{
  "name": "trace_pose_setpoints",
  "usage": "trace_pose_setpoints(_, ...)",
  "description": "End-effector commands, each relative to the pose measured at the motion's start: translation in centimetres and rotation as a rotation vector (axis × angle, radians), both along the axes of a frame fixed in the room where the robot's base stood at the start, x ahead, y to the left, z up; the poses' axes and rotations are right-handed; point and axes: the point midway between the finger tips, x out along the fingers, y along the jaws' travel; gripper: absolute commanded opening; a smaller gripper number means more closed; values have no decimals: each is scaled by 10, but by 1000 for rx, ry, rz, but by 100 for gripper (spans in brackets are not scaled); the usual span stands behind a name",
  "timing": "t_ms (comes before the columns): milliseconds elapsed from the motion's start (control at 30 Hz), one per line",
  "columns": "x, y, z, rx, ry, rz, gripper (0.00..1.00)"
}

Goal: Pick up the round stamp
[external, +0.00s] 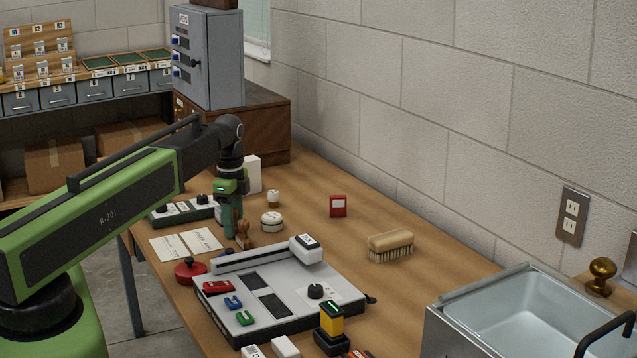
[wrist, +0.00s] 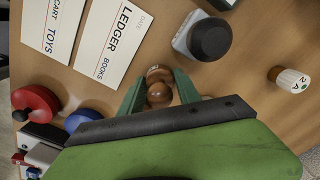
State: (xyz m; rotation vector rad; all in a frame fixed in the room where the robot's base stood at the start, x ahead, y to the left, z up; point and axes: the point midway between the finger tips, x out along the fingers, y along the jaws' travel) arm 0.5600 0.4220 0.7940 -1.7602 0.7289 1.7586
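The round stamp, a brown wooden piece with a rounded knob (external: 242,229), stands on the table just below and beside my gripper (external: 231,222). In the wrist view its wooden knob (wrist: 158,93) lies between the two green fingers of my gripper (wrist: 159,75). The fingers are apart, with a small gap visible on at least the right side, so they look open around it. The stamp's base is mostly hidden, and contact with the left finger is hard to judge.
A red round-knobbed piece (external: 190,270) and paper cards (external: 200,240) lie to the left. A white round tin (external: 271,220) stands close on the right. A grey panel box (external: 268,295) is in front. A brush (external: 390,244) and a metal basin (external: 530,310) are farther right.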

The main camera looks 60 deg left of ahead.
Motion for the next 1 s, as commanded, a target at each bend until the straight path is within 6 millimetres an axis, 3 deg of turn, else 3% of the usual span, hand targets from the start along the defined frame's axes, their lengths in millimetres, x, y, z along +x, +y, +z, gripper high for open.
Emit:
trace_pose_setpoints(33,0,0,0,0,0,0,32)
trace_pose_setpoints(300,0,0,0,0,0,0,0)
trace_pose_setpoints(667,0,0,11,0,0,0,0)
trace_pose_setpoints(1000,0,0,78,-1,1,0,0)
